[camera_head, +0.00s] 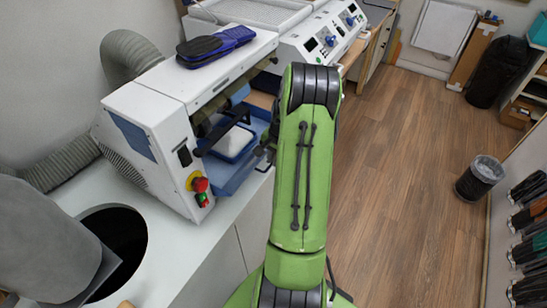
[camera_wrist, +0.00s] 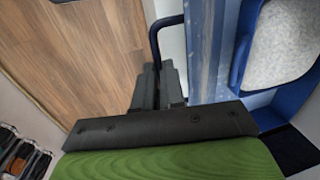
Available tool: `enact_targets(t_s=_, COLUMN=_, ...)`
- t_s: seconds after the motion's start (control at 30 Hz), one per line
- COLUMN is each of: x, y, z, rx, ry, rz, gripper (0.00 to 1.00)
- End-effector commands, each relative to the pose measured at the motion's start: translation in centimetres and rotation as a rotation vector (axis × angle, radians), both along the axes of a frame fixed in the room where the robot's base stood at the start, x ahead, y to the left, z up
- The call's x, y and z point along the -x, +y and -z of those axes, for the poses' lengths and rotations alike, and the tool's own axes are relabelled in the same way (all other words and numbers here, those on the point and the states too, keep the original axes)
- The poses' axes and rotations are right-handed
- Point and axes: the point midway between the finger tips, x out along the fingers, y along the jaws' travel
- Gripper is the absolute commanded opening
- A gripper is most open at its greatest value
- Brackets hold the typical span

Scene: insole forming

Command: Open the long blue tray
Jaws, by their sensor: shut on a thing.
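The long blue tray (camera_head: 222,183) sits in the front opening of the white machine (camera_head: 175,115), partly out. In the wrist view its light-blue rim (camera_wrist: 207,60) runs up the right side. A dark blue loop handle (camera_wrist: 154,38) sticks out from the tray toward my gripper (camera_wrist: 157,88). My gripper's fingers are shut on this handle, beside the tray. In the head view my green arm hides most of the gripper (camera_head: 264,154) and part of the tray.
A smaller blue container with white material (camera_head: 234,143) lies in the tray, under a black bar (camera_head: 222,137). Blue-black insoles (camera_head: 215,46) lie on the machine's top. Wooden floor (camera_head: 410,180) is open on the right, with a bin (camera_head: 480,178) farther off.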

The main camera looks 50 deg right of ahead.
Motion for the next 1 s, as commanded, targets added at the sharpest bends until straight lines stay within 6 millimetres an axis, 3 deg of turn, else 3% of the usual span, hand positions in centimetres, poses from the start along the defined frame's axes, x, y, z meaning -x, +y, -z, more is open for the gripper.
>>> enact_targets(t_s=0.27, x=0.9, y=-0.3, z=-0.1, rx=0.003, ry=0.0, rz=0.002, gripper=0.0)
enact_targets(t_s=0.6, x=10.0, y=-1.1, z=0.0, rx=0.005, ry=0.0, rz=0.007, gripper=0.0)
enact_targets(t_s=0.7, x=11.9, y=-1.3, z=0.0, rx=0.004, ry=0.0, rz=0.005, gripper=0.0)
enact_targets(t_s=1.0, x=13.3, y=-1.4, z=-0.1, rx=0.006, ry=-0.002, rz=0.0, gripper=0.0)
